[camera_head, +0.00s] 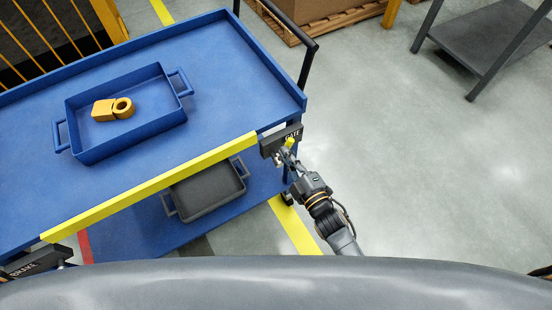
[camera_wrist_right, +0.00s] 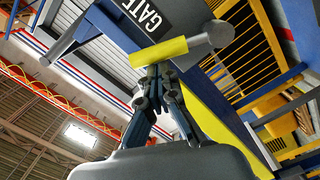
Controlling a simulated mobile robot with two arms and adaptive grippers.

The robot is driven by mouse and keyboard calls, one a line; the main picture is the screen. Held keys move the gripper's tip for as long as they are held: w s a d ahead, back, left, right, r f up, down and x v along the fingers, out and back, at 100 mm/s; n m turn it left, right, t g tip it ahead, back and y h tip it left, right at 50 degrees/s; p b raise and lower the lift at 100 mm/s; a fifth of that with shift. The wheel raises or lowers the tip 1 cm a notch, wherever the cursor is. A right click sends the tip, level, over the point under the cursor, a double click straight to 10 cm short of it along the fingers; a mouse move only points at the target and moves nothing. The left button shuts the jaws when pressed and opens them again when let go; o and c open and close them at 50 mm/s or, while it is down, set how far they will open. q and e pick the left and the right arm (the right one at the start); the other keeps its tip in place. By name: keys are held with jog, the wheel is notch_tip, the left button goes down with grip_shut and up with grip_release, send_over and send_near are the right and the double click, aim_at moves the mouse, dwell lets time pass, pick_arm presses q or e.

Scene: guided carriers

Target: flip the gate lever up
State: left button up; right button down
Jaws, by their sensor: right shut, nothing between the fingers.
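The gate lever has a yellow grip (camera_head: 290,142) and sits at a dark block marked GATE (camera_head: 275,140) at the near right corner of the blue cart. In the right wrist view, the yellow grip (camera_wrist_right: 158,52) lies across just beyond my fingertips, beside the GATE label (camera_wrist_right: 143,12). My right gripper (camera_head: 286,153) is shut and empty, its tips close below the grip. I cannot tell whether they touch it. The yellow gate bar (camera_head: 150,188) runs along the cart's near edge. My left gripper is not in view.
A blue tray (camera_head: 88,154) with a yellow part (camera_head: 112,109) stands on the cart's top (camera_head: 215,60). A dark tray (camera_head: 208,190) is on the lower shelf. A BRAKE block (camera_head: 38,262) is at the lower left. The floor to the right is clear up to a grey table (camera_head: 490,35).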

pick_arm(q)
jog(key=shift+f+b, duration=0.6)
jog(key=shift+b, duration=0.15)
pick_arm(e)
jog(key=w+d+f+m, duration=0.2)
jog(key=d+f+m, duration=0.2)
jog(key=m, duration=0.5)
jog(key=shift+w+d+g, duration=0.3)
jog(key=shift+w+d, duration=0.1)
jog(key=shift+d, duration=0.05)
jog(key=shift+f, duration=0.1)
